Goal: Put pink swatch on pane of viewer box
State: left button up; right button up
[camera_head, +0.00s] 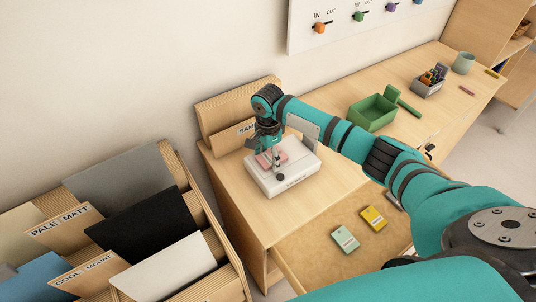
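The viewer box (290,183) is a low white box with a raised back plate on the wooden cabinet top. The pink swatch (266,160) shows over the box's upper face, at the pane, partly hidden by my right gripper. My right gripper (277,167) points down right at the swatch. Its fingertips are small here, so I cannot tell whether they grip the swatch or whether the swatch rests flat. My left gripper is not in view.
A drawer below holds a mint swatch (345,239) and a yellow swatch (374,219). A green tray (371,116) and a grey holder (428,85) stand along the counter. A rack of large boards (145,225) fills the left. A wooden sample rack (235,103) stands behind the box.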

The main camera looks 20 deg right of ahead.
aim_at(268, 158)
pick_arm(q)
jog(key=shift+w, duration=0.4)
pick_arm(e)
jog(key=shift+o, duration=0.5)
jog(key=shift+r, duration=0.1)
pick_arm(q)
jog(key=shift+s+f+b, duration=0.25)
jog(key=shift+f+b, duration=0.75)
pick_arm(e)
notch_tip(268, 158, up, 12)
jog(key=shift+r, duration=0.15)
